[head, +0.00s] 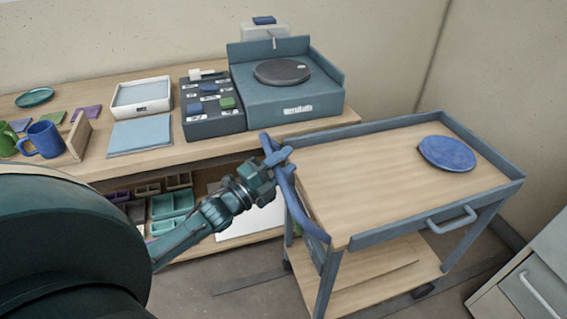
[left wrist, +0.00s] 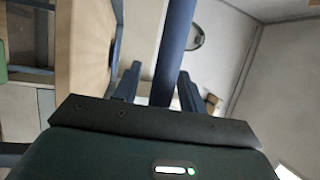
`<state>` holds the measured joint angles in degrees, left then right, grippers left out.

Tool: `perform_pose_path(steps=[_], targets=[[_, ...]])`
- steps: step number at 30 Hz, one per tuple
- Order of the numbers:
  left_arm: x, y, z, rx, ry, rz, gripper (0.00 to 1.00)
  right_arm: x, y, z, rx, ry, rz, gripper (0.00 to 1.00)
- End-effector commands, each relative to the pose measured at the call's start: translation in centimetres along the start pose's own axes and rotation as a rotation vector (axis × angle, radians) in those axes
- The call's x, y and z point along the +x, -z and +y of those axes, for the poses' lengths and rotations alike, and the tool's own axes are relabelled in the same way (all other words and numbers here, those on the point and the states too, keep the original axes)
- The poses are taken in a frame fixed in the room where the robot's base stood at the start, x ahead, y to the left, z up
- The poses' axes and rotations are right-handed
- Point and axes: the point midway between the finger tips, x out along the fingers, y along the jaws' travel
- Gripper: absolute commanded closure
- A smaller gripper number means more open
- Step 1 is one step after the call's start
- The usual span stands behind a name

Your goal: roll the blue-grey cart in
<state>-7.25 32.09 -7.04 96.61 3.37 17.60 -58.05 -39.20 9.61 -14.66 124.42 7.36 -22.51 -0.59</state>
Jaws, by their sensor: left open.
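The blue-grey cart (head: 340,242) stands right of the workbench, with a wooden top, a lower wooden shelf and a raised rim. A blue push bar (head: 295,200) runs along its left end, and a smaller handle (head: 452,220) is on its front side. My left gripper (head: 277,158) is at the far part of the push bar, with its jaws open. In the left wrist view the bar (left wrist: 175,45) passes between the two open fingers (left wrist: 158,88). I cannot tell whether either finger touches it. My right gripper is not in view.
A blue plate (head: 447,154) lies on the cart's top. The workbench (head: 190,152) behind holds a wheel unit (head: 285,95), a dark block of glaze pots (head: 210,108), a white tray (head: 141,97) and mugs. A white drawer cabinet (head: 535,285) stands close at the front right.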

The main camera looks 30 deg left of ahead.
Motion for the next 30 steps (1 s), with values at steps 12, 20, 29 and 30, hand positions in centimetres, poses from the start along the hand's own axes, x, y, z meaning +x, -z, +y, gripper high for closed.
perform_pose_path(steps=[12, 20, 29, 30], targets=[[-0.04, 0.01, 0.01, -0.001, 0.0, 0.0, 0.85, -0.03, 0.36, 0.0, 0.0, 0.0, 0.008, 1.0], [-0.05, 0.01, 0.01, -0.001, 0.0, 0.0, 1.0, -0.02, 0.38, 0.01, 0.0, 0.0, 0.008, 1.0], [-0.01, 0.02, 0.02, -0.001, 0.0, 0.0, 1.0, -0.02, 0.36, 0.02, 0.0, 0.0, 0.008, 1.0], [0.06, 0.05, 0.03, -0.001, 0.0, 0.0, 1.0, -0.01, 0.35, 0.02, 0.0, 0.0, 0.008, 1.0]])
